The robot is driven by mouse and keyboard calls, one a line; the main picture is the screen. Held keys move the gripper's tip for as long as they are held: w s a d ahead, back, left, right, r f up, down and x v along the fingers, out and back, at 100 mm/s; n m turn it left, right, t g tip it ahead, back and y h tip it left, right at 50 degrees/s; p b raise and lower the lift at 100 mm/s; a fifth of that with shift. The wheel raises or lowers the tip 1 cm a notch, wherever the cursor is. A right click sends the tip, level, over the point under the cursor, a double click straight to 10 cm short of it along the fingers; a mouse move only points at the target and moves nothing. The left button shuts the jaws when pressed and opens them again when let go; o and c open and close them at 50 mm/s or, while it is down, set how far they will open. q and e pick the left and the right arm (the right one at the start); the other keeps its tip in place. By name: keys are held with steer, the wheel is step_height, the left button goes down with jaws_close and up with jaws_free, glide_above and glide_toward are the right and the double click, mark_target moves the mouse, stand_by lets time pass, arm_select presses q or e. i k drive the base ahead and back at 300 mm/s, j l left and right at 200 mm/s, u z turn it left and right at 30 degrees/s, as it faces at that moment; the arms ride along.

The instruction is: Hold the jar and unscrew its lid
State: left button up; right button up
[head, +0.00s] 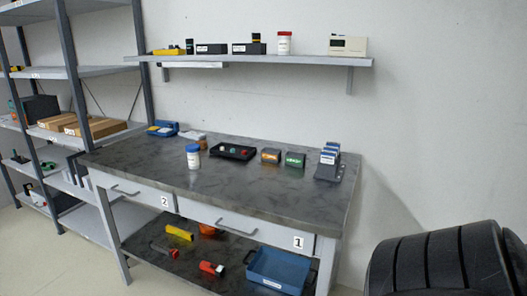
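A small white jar (193,160) with a blue lid (192,148) stands upright on the grey workbench top (232,178), left of the middle. The lid sits on the jar, and a label shows on its side. A second white jar (284,46) with a red lid (285,34) stands on the wall shelf. Neither of my grippers is in view, and nothing touches either jar.
A black tray (233,151) with small items lies right of the blue-lidded jar. Small boxes (294,159) and a grey holder (328,165) stand farther right. The wall shelf (300,60) hangs above the bench. The bench front around the jar is clear.

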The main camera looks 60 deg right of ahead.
mark_target(193, 159)
steer(key=l+z, duration=0.1)
steer(key=z, duration=1.35)
steer(key=i+j+z, duration=0.1)
steer(key=i, duration=0.3)
steer(key=i+j+z, duration=0.1)
steer(key=i, duration=0.3)
steer(key=j, duration=0.1)
